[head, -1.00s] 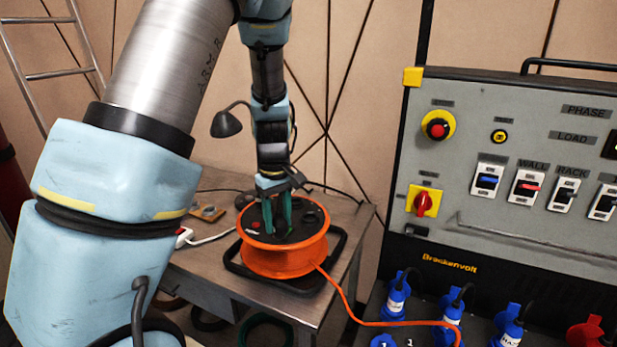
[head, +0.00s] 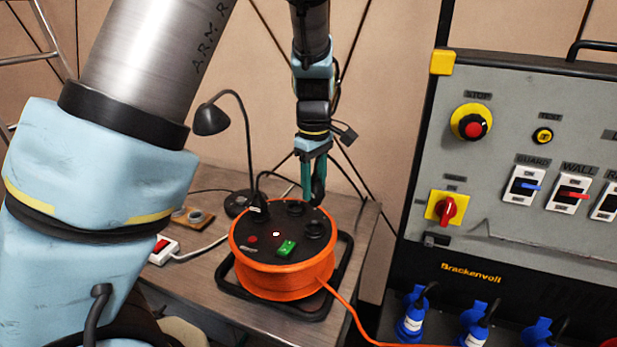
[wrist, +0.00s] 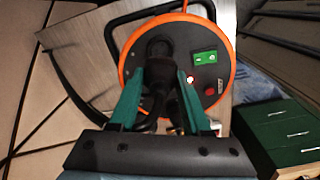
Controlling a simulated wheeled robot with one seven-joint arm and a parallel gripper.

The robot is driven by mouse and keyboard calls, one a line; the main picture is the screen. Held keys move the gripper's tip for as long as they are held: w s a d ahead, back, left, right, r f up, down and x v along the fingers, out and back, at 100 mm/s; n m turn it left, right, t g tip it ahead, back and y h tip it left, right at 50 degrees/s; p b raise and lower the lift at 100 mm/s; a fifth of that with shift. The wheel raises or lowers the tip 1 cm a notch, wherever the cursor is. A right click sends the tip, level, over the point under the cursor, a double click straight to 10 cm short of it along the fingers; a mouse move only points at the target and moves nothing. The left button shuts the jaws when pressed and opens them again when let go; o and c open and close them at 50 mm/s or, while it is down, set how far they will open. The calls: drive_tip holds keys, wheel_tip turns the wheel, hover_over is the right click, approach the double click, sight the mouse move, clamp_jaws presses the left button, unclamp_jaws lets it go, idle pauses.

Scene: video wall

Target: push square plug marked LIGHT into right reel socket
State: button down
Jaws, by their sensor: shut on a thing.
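The orange cable reel (head: 285,282) stands on the metal table with its black socket face up. Its right socket (head: 314,230) shows no plug in the head view. A black plug (head: 258,209) with a cord sits at the left socket. My gripper (head: 314,196) is above the far right part of the reel, shut on a black plug (head: 319,187) largely hidden by the green fingers. In the wrist view the held plug (wrist: 155,88) shows between the fingers, in front of the reel's face. I cannot read the LIGHT marking or tell the plug's shape.
A black desk lamp (head: 211,119) stands behind the reel. A white power strip (head: 163,250) lies left of it. The grey power panel (head: 520,200) rises on the right, with blue plugs (head: 412,318) below. An orange cable (head: 345,300) runs there from the reel.

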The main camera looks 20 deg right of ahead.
sight(313, 201)
drive_tip(key=shift+f+b, duration=2.6)
drive_tip(key=shift+f, duration=0.45)
drive_tip(key=shift+p, duration=0.35)
drive_tip(key=shift+f, duration=0.15)
drive_tip(key=shift+f+b, duration=0.45)
drive_tip(key=shift+f, duration=0.5)
drive_tip(key=shift+c, duration=1.4)
unclamp_jaws()
drive_tip(key=shift+o, duration=0.3)
